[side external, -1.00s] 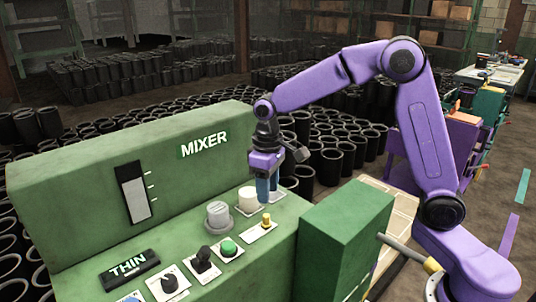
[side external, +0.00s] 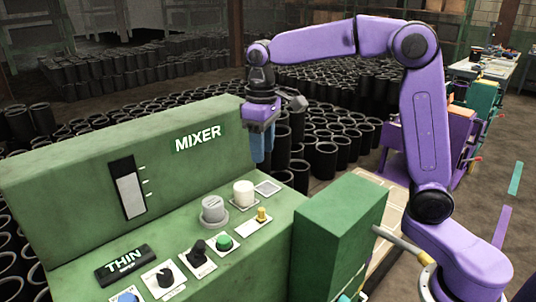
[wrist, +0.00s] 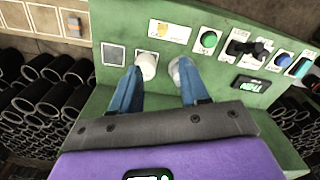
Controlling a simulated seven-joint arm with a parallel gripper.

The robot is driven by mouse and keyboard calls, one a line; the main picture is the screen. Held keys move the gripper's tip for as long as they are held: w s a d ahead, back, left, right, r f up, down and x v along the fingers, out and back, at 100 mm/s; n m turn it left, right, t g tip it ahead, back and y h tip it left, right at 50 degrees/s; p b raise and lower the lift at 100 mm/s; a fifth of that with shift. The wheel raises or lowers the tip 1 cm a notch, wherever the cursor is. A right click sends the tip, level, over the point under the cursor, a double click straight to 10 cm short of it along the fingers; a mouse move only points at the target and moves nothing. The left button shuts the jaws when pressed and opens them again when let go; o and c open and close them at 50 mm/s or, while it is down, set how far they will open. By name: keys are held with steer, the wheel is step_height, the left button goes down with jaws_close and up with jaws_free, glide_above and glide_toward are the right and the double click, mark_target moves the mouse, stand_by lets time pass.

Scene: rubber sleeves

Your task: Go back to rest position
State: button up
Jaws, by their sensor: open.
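My gripper (side external: 260,150) hangs with its blue fingers pointing down, above the far end of the green mixer console (side external: 120,165). It is apart from the console. In the wrist view my gripper (wrist: 158,84) has its two fingers spread, with nothing held between them. A white knob (side external: 243,192) and a grey knob (side external: 213,210) stand on the panel below; in the wrist view the white knob (wrist: 147,64) shows near one fingertip and the grey knob is partly covered by the other.
The panel also carries a yellow switch (side external: 262,215), a green button (side external: 224,243), black knobs (side external: 197,249) and a THIN display (side external: 124,263). A green box (side external: 340,218) stands to the right. Many black rubber sleeves (side external: 322,160) fill the floor behind. The air above the console is free.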

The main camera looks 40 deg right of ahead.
steer(key=s+d+f+n, duration=0.1)
steer(key=s+f+n, duration=0.1)
steer(key=s, duration=0.8)
steer(key=s+d+f+n, duration=0.1)
steer(key=s+f+n, duration=0.2)
steer(key=s, duration=0.6)
steer(key=s+d+f+n, duration=0.1)
steer(key=s+f+n, duration=0.2)
steer(key=s, duration=0.7)
steer(key=shift+s+d+f, duration=0.3)
steer(key=shift+d+f, duration=0.05)
steer(key=shift+f, duration=0.1)
stand_by(2.4)
step_height(320, 180, up, 8)
steer(key=m, duration=0.8)
glide_above(261, 209)
step_height(261, 209, down, 17)
steer(key=shift+d+r, duration=0.1)
steer(key=shift+r, duration=0.05)
